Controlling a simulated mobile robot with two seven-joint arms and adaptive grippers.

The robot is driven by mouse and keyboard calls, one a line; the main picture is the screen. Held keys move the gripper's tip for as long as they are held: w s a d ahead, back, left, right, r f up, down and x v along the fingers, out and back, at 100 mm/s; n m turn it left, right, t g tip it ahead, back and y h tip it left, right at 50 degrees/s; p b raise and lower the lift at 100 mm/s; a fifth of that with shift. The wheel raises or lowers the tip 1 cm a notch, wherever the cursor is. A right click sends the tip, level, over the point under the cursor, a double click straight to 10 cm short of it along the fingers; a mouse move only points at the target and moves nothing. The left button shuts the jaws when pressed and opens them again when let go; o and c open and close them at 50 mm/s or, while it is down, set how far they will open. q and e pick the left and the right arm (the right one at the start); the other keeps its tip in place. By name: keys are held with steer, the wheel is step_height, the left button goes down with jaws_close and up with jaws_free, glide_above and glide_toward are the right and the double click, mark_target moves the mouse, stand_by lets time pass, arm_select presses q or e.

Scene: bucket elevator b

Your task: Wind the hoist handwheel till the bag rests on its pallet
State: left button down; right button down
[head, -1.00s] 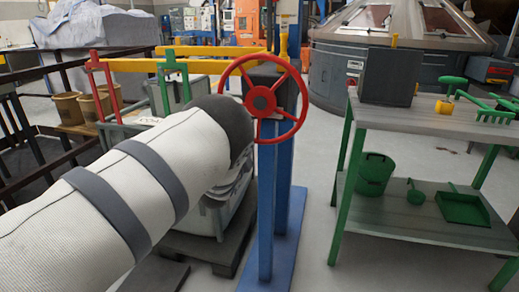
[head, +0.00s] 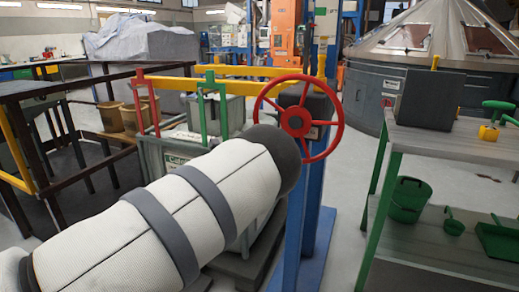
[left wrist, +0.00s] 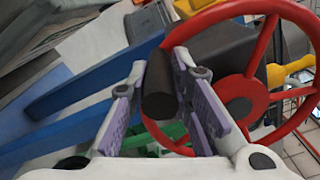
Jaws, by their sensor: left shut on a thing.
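The red handwheel (head: 295,121) is mounted on the dark head of a blue post (head: 300,220) in the head view. It also fills the right of the left wrist view (left wrist: 240,90). My left gripper (left wrist: 160,72) is shut on the wheel's dark handle (left wrist: 158,92), which lies between its purple pads. In the head view my own white arm hides this gripper. A large container (head: 165,158) with a label reading "Calc…" stands behind my arm on a dark pallet (head: 235,268). I cannot make out the bag for sure. My right gripper is not in view.
A green-legged bench (head: 455,145) at right carries a dark box (head: 430,97) and green tools, with a green bucket (head: 409,200) below. A dark railing (head: 100,80) stands at left. A grey-white covered heap (head: 155,42) is behind it. Floor between post and bench is clear.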

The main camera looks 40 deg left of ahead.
arm_select(q)
steer(key=shift+s+a+r+m, duration=0.15)
steer(key=shift+a+r+m, duration=0.15)
steer(key=shift+a+r, duration=0.1)
steer(key=c, duration=1.4)
jaws_free()
steer(key=shift+a, duration=0.1)
steer(key=shift+c, duration=0.2)
steer(key=shift+s+d, duration=0.2)
steer(key=shift+s, duration=0.1)
steer(key=v, duration=1.1)
steer(key=shift+s, duration=0.15)
